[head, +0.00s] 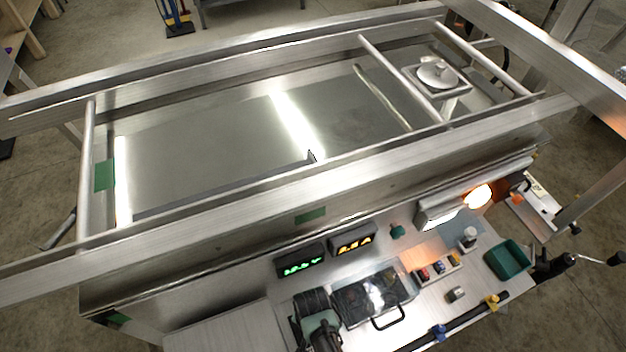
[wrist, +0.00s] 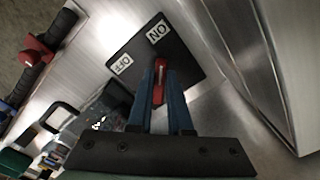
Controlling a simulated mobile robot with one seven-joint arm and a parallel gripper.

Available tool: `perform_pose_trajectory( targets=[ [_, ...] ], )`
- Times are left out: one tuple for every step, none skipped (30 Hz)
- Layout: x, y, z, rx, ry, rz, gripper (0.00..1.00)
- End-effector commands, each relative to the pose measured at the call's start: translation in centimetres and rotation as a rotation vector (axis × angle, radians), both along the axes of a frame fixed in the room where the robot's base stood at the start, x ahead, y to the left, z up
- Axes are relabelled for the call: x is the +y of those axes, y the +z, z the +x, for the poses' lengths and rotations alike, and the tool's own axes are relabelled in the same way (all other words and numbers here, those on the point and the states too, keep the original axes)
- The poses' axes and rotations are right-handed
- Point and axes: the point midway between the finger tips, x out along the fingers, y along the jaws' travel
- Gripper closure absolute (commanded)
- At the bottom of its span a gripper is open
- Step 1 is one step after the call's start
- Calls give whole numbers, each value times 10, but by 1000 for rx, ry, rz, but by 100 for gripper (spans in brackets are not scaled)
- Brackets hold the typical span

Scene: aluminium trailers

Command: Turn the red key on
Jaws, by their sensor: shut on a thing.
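The red key (wrist: 160,68) stands on a black plate (wrist: 186,62) in the wrist view. The plate carries a white ON label (wrist: 158,32) above the key and a white OFF label (wrist: 121,65) to its left. My gripper (wrist: 159,88) has its two blue fingers on either side of the key and is shut on it. The key's lower part is hidden between the fingers. The key's exact angle is hard to read.
A metal wall (wrist: 272,60) rises close to the right of the plate in the wrist view. A red clamp (wrist: 36,50) on a black bar is at the left. The head view shows a cluttered workbench with a green bin (head: 507,262) below the aluminium trailer frame (head: 300,190).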

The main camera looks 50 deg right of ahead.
Motion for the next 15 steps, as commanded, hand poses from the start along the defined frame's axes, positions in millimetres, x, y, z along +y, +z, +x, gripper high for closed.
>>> perform_pose_trajectory(
  targets=[
    [-1, 1, 1, -2, -8, -1, 100],
    [-1, 1, 1, -2, -13, -1, 100],
    [-1, 0, 1, -2, -18, -1, 100],
    [-1, 0, 1, -2, -21, -1, 100],
    [-1, 0, 1, -2, -24, -1, 100],
    [-1, 0, 1, -3, -26, -2, 100],
    [-1, 0, 1, -3, -27, -2, 100],
    [-1, 0, 1, -3, -28, -2, 100],
    [-1, 0, 1, -3, -29, -2, 100],
    [-1, 0, 1, -3, -29, -2, 100],
    [-1, 0, 1, -3, -29, -2, 100],
    [-1, 0, 1, -3, -29, -2, 100],
    [-1, 0, 1, -3, -29, -2, 100],
    [-1, 0, 1, -3, -29, -2, 100],
    [-1, 0, 1, -3, -29, -2, 100]
  ],
)
